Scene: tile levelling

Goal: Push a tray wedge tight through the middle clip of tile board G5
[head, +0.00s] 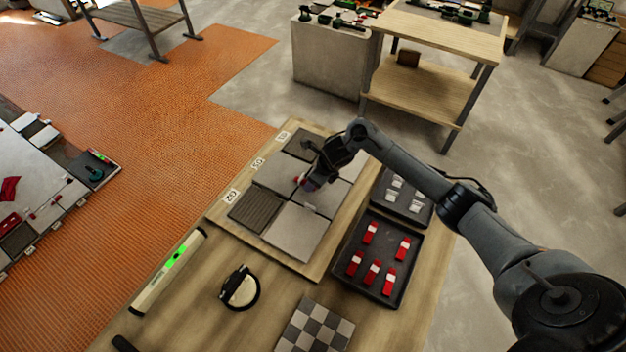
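The tile board (292,258) lies on the wooden bench, with grey tiles and one ribbed dark tile on it. Small labels run along its left edge, too small to read surely. Several red wedges with pale bands (355,263) lie in the near black tray (343,274) right of the board. My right gripper (309,185) is low over the middle of the board, by a small red piece (301,180). Its fingers are dark and small, so I cannot tell if they are shut or hold a wedge. The middle clip is hidden or too small to make out. My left gripper is out of view.
A second black tray (424,215) with pale clips stands behind the wedge tray. A level with green lights (168,272), a round black-and-white tool (240,289) and a checkered tile (315,328) lie on the near bench. My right arm crosses above the far tray.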

